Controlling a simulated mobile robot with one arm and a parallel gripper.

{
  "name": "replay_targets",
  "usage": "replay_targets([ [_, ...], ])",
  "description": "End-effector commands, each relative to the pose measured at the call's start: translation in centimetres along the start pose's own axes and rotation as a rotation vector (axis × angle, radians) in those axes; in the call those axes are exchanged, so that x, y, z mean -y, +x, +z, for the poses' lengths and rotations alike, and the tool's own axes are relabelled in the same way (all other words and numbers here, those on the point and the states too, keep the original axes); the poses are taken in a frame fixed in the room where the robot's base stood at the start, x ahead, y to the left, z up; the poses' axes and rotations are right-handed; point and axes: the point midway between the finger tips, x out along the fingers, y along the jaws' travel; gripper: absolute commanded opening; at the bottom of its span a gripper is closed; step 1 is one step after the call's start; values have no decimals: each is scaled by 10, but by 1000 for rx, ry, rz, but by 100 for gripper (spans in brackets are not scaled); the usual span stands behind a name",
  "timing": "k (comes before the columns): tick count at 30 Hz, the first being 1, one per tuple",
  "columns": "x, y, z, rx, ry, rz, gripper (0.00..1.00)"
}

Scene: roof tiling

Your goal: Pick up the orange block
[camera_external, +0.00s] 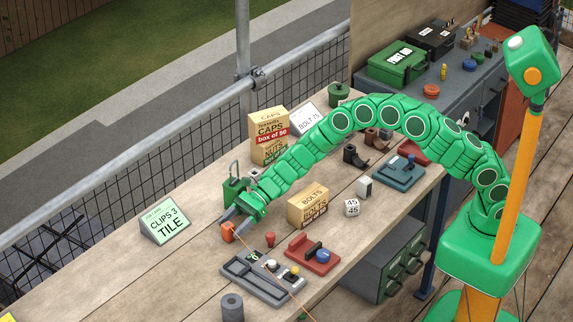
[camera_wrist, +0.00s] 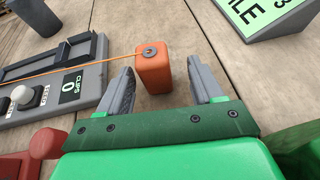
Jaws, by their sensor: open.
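The orange block (camera_external: 228,233) stands on the wooden bench at the end of my arm. My gripper (camera_external: 235,222) is open, low over the bench. In the wrist view my gripper (camera_wrist: 161,78) has one grey finger on each side of the block, with gaps showing. The block lies between the fingertips and a little beyond them.
A grey clip tray (camera_external: 265,277) with a "0 CLIPS" label lies close by, beside a red knob (camera_external: 270,239). A "CLIPS 3 TILE" sign (camera_external: 166,222) stands to the left. A green case (camera_external: 235,188) is just behind my gripper.

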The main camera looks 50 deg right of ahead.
Motion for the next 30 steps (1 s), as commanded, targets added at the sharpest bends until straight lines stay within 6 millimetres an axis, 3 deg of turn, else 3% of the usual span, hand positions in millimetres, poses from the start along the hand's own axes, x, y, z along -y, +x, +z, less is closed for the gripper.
replay_targets([
  [12, -6, 45, 0, -2, -3, 2, 66],
  [21, -6, 48, 1, -1, -1, 1, 64],
  [30, -5, 48, 1, -1, -1, 1, 18],
])
